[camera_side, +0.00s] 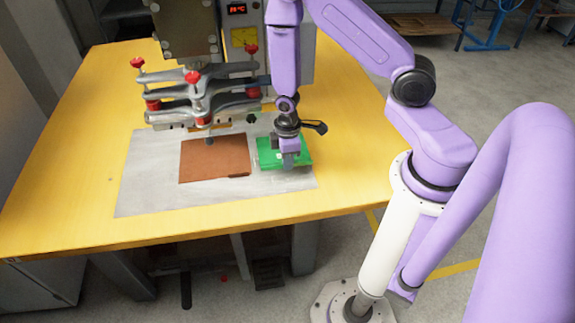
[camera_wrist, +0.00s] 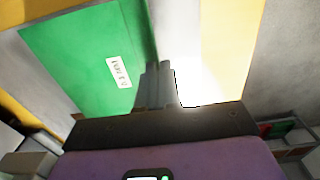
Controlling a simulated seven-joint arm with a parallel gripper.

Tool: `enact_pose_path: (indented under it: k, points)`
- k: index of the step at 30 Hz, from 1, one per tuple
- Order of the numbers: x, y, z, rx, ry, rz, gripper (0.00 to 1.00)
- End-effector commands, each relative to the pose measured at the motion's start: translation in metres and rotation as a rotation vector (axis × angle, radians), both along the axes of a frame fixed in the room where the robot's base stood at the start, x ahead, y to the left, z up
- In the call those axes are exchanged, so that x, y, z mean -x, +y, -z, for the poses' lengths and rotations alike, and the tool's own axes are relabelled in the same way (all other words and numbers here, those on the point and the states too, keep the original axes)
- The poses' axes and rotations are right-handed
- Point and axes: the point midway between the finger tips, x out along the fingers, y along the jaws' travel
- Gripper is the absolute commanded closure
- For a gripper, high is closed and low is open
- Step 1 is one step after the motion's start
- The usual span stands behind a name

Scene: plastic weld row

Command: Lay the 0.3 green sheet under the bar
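The green sheet (camera_side: 270,152) lies at the right end of the grey metal plate, right of the brown sheet. In the wrist view the green sheet (camera_wrist: 75,60) fills the upper left, with a white label whose print is too small to read surely. My gripper (camera_side: 289,163) points down at the green sheet's front part. In the wrist view my gripper's fingers (camera_wrist: 160,75) are close together beside the sheet's right edge. I cannot tell whether that edge is between them. The bar (camera_side: 205,117) of the welding press is left of my gripper, above the plate's back part.
A brown sheet (camera_side: 214,158) lies flat on the grey plate (camera_side: 145,190), in front of the bar. The press's clamp arms with red knobs (camera_side: 192,77) stand close left of my arm. The yellow table (camera_side: 75,150) is clear at left and right.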

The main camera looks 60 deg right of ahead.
Motion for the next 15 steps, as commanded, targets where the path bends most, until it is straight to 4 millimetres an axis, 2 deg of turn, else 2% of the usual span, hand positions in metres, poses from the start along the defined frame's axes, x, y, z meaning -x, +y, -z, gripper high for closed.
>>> enact_pose_path:
  k: [15]
  points:
    - [0.095,0.095,0.002,0.002,0.004,-0.017,1.0]
